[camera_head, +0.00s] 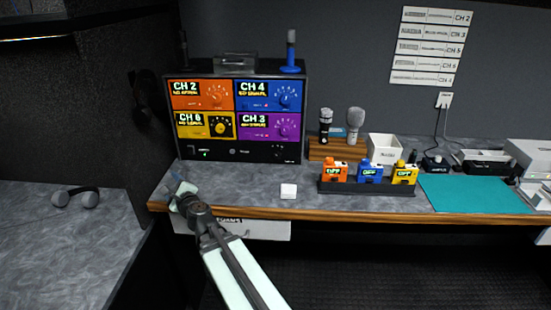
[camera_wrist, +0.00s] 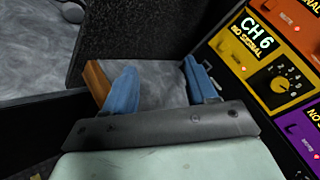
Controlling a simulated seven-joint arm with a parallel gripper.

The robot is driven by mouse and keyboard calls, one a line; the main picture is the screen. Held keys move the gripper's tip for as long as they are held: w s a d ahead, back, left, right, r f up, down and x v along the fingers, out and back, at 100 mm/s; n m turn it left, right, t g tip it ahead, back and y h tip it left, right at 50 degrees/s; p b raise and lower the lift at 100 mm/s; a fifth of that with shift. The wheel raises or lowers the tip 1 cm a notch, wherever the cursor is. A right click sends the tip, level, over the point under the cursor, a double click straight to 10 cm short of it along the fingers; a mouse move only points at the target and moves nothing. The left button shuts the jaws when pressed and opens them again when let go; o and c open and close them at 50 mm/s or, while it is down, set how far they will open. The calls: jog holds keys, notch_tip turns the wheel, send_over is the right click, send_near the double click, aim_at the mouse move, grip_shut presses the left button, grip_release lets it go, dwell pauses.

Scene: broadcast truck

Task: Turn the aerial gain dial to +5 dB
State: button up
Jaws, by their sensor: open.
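A black receiver rack (camera_head: 165,110) stands on the bench with four coloured channel panels. Its bottom black panel (camera_head: 225,155) has a round dial (camera_head: 278,154) with pale marks at right. This may be the aerial gain dial, but its label and pointer setting are too small to read. My gripper (camera_head: 183,189) is over the bench's left end, in front of and left of the rack, apart from the dial. In the wrist view its two blue fingers (camera_wrist: 160,78) are spread with nothing between them. The dial is not visible in the wrist view.
A white block (camera_head: 288,191) lies on the bench before the rack. A dark holder (camera_head: 366,189) with orange, blue and yellow packs stands to its right. Bench left of the block is clear.

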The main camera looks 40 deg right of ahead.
jog(key=d+r+m+h, duration=0.3)
jog(key=d, duration=0.2)
jog(key=m+g+h, duration=0.9)
jog(key=m+g, duration=0.1)
send_near(277, 156)
jog(key=x, duration=0.8)
jog(key=shift+w+d, duration=0.1)
jog(key=shift+w, duration=0.05)
jog(key=c, duration=1.1)
